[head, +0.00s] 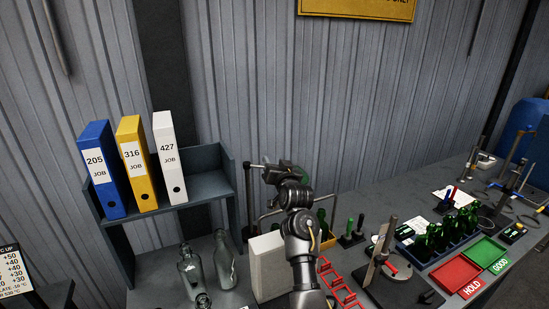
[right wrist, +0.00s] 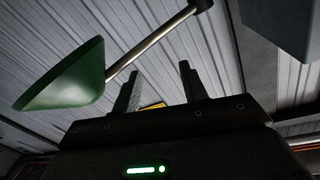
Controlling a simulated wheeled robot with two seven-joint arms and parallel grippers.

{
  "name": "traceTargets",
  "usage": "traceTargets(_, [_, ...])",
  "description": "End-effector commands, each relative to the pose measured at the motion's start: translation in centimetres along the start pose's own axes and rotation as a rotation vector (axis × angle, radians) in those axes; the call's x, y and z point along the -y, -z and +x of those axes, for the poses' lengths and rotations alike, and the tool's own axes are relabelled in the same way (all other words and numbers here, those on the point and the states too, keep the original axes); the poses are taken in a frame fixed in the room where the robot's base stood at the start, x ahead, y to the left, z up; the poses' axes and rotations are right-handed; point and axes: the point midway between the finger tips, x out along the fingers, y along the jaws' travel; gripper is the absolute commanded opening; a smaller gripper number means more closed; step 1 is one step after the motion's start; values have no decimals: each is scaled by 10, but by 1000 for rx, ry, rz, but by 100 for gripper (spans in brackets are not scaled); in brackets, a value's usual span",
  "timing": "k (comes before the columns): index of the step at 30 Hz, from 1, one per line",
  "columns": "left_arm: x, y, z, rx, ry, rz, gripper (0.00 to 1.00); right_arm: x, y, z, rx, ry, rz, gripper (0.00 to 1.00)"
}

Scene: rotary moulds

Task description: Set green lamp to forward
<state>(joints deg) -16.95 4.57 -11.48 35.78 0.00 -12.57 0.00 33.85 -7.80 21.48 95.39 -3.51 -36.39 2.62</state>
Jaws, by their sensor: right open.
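The green lamp shows in the right wrist view as a green cone-shaped shade (right wrist: 62,78) at the left, on a slim metal rod that runs up to the right. In the head view the shade is mostly hidden behind my right gripper (head: 270,174); the rod's pale end (head: 254,165) sticks out at its left. My right gripper is open and empty at the lamp's height. Its fingers, seen in the wrist view (right wrist: 158,84), point towards the rod, which crosses beyond them. My left gripper is not in view.
A shelf (head: 184,190) with blue, yellow and white binders stands left. Clear bottles (head: 190,268) and a pale block (head: 268,266) are below. Right are a red rack (head: 338,284), a crate of green bottles (head: 435,238), and red HOLD (head: 455,274) and green GOOD (head: 487,250) trays.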

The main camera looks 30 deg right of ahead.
Motion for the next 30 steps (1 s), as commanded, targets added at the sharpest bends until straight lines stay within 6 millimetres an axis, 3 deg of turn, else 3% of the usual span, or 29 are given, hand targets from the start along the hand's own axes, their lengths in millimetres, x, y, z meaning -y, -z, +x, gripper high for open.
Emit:
traceTargets(4, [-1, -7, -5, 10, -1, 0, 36, 0, 1, 10, 0, 0, 0, 43])
traceTargets(14, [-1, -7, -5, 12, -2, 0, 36, 0, 0, 12, 0, 0, 0, 42])
traceTargets(24, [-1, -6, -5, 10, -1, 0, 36, -1, 0, 11, -1, -1, 0, 0])
traceTargets(30, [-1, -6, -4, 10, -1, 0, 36, 0, 0, 12, -1, -1, 0, 0])
